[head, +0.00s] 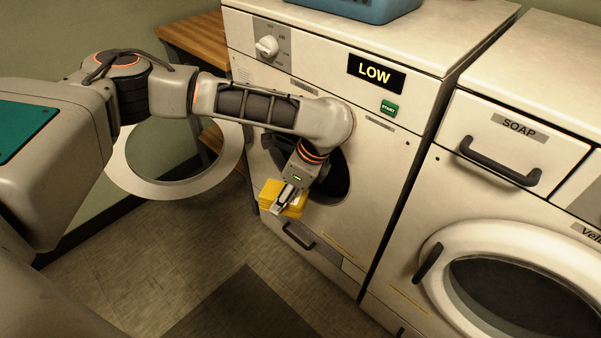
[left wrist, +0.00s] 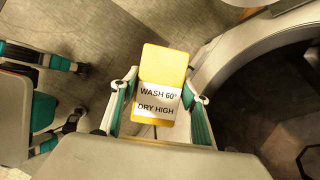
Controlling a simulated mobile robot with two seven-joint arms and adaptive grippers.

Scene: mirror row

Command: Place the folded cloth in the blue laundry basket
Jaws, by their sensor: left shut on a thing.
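A yellow, block-shaped folded cloth (head: 270,197) is in my left gripper (head: 284,200), in front of the left machine's round opening. It also shows in the left wrist view (left wrist: 164,62), between the two fingers (left wrist: 157,108) of my left gripper, which is shut on it. A white label on it reads "WASH 60° DRY HIGH". The blue laundry basket (head: 365,10) stands on top of the left machine, at the upper edge of the head view; its upper part is cut off. My right gripper is not in view.
The left machine (head: 385,160) has a dial, a "LOW" display (head: 375,73) and a green START button (head: 389,108). Its round door (head: 128,183) hangs open to the left. A wooden table (head: 195,35) stands behind it. The right machine (head: 515,185) has a SOAP drawer and a shut door.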

